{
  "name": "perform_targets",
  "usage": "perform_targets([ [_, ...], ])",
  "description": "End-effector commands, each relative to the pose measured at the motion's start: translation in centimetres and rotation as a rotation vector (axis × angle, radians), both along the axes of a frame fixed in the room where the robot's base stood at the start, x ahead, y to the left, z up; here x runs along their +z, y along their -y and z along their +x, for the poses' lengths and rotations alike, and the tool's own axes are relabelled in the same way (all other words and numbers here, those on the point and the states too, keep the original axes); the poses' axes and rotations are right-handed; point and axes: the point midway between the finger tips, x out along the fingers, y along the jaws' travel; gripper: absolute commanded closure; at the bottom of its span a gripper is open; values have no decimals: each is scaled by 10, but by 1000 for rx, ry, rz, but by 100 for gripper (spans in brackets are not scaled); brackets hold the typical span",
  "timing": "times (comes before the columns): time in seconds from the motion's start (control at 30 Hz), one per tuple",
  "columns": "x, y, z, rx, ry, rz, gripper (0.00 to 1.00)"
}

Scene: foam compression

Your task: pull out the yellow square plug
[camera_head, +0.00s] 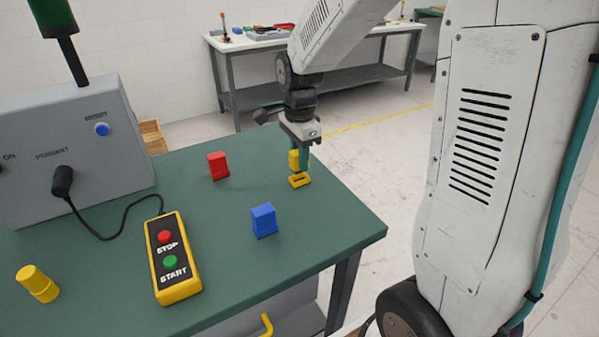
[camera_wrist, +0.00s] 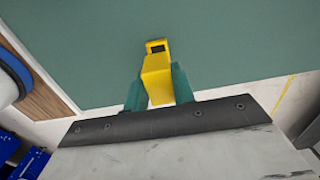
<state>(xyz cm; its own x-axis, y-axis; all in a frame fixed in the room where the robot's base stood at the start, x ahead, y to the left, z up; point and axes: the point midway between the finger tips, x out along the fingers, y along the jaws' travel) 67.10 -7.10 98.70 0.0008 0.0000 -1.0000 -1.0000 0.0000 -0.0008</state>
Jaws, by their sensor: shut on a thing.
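The yellow square plug (camera_head: 293,159) is between the teal fingers of my gripper (camera_head: 300,160), near the table's far right edge. In the wrist view the plug (camera_wrist: 157,82) sits between both fingertips (camera_wrist: 158,88), with a finger against each side. A low yellow socket (camera_head: 299,180) stands on the green table under the plug. Its dark opening shows in both views, and it appears just past the plug in the wrist view (camera_wrist: 157,46). The plug looks raised above the socket. One finger partly covers the plug in the head view.
A red block (camera_head: 217,166) and a blue block (camera_head: 264,220) stand on the green table (camera_head: 220,260). A yellow round piece (camera_head: 38,284) is at the left. A yellow pendant (camera_head: 172,258) is cabled to a grey control box (camera_head: 70,150). Clear tabletop surrounds the socket.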

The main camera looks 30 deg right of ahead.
Motion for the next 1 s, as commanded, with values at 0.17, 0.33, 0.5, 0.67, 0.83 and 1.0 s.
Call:
perform_targets([
  [0.17, 11, 0, 0, 0, 2, 0, 100],
  [0.33, 22, 0, 0, 0, 2, 0, 100],
  [0.5, 31, 0, 0, 0, 1, 0, 100],
  [0.67, 38, 0, 0, 0, 0, 0, 100],
  [0.83, 39, 0, 0, 0, -1, 0, 100],
  [1.0, 39, 0, 0, 0, -1, 0, 100],
])
